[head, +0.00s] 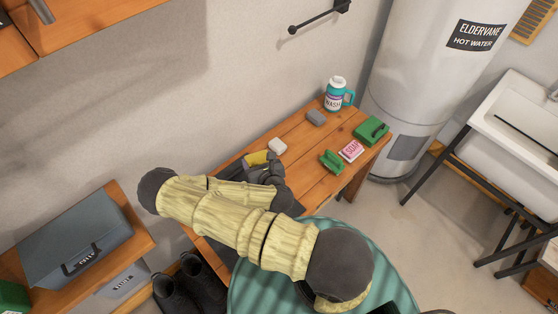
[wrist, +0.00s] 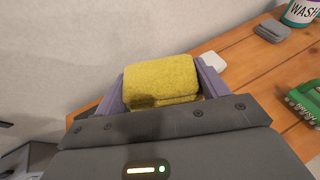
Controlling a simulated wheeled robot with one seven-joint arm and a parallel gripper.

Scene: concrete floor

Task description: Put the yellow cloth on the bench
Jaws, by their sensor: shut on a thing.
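The yellow cloth (wrist: 160,80) is folded and sits between the two fingers of my gripper (wrist: 163,88) in the wrist view. My gripper is shut on it. In the head view the yellow cloth (head: 256,159) shows as a small patch at my gripper (head: 262,162), over the left part of the wooden bench (head: 308,187). My arm hides part of the bench's near side. I cannot tell whether the cloth touches the bench top.
The wall runs behind. Bare planks lie in the bench's middle.

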